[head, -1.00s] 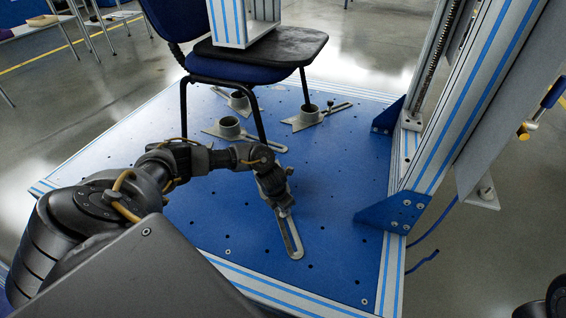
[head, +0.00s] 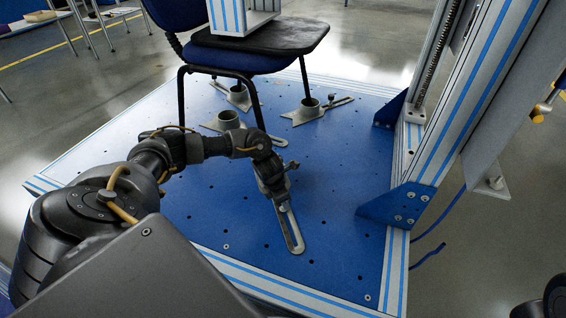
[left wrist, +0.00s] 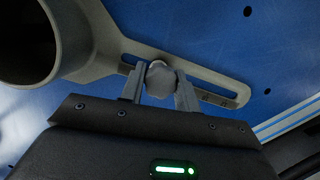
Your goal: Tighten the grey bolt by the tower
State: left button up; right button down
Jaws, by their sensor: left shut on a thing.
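My left gripper (head: 283,203) reaches down over the slotted arm of the front clamp (head: 296,240), on the blue platform near the tower. In the left wrist view, its two fingers (left wrist: 160,84) are shut on the head of the grey bolt (left wrist: 157,76), one finger on each side. The bolt sits in the slot of the clamp (left wrist: 205,80), whose round cup shows at the upper left. In the head view the gripper hides the bolt and the cup. The tower (head: 470,110) is a blue-striped metal column to the right. My right gripper is not in view.
The blue platform (head: 330,190) is dotted with holes and open around the gripper. A blue bracket (head: 400,207) stands at the tower's foot. A chair (head: 230,62) stands behind, with other cup clamps (head: 309,109) around its legs.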

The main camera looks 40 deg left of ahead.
pick_arm(q)
jog(key=shift+m, duration=0.5)
jog(key=shift+w+f+m+b, duration=0.15)
jog(key=shift+m+b, duration=0.45)
jog(key=shift+b, duration=0.4)
jog(key=shift+m+h+b, duration=0.4)
jog(key=shift+m+b, duration=0.4)
jog(key=shift+m, duration=0.2)
jog(key=shift+m+g, duration=0.3)
jog(key=shift+m, duration=0.1)
jog(key=shift+r, duration=0.2)
jog(key=o, duration=1)
